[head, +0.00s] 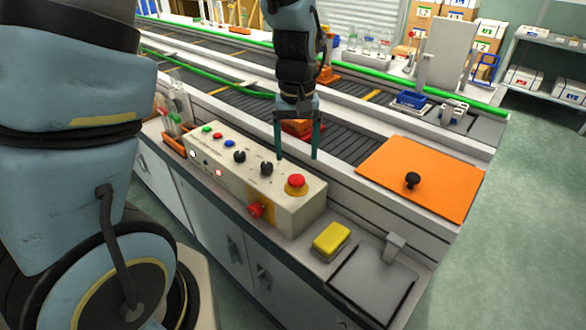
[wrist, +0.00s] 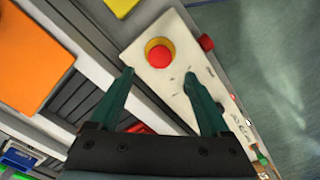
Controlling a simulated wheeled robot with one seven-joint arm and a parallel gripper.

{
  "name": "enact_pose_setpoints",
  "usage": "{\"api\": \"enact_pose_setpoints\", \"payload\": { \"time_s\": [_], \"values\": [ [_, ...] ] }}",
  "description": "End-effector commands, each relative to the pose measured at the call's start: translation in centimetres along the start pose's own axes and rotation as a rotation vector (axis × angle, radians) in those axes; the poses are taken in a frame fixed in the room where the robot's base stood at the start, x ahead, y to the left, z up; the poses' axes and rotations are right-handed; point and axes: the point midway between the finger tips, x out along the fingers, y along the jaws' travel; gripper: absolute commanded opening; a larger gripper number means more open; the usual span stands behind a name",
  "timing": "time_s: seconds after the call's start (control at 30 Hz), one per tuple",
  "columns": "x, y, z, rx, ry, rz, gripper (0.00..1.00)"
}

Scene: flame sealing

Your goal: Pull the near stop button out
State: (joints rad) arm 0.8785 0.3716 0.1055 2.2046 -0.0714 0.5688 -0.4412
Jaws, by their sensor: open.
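A red mushroom stop button (head: 296,182) sits on a yellow ring on top of the beige control box (head: 240,185), at its right end. It also shows in the wrist view (wrist: 160,54), just beyond and between my fingertips. A second red knob (head: 256,211) on a yellow plate sticks out of the box's front side; the wrist view shows it at the box's edge (wrist: 206,42). My gripper (head: 297,157) points down with its two green fingers apart and empty. It hangs above and behind the top button, apart from it.
Black knobs (head: 267,168) and small coloured buttons line the box top to the left. A yellow sponge (head: 331,240) and a small sink (head: 375,285) lie to the right. Behind are the conveyor (head: 345,142) and an orange panel (head: 440,175) with a black knob.

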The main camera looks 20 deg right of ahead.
Motion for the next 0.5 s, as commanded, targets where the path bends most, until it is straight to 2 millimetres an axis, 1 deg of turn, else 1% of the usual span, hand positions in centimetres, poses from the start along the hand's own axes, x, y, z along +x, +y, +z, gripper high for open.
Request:
{"api": "enact_pose_setpoints", "payload": {
  "time_s": [0.03, 0.2, 0.4, 0.5],
  "values": [
    [1.0, -0.1, 0.1, 0.000, -0.006, -0.004, 0.81],
    [4.0, -0.2, 0.1, -0.002, -0.005, -0.003, 0.81],
    [6.3, -0.1, 0.1, 0.000, -0.002, -0.001, 0.81],
    [6.8, -0.1, 0.0, 0.000, 0.000, 0.000, 0.81]
  ]
}}
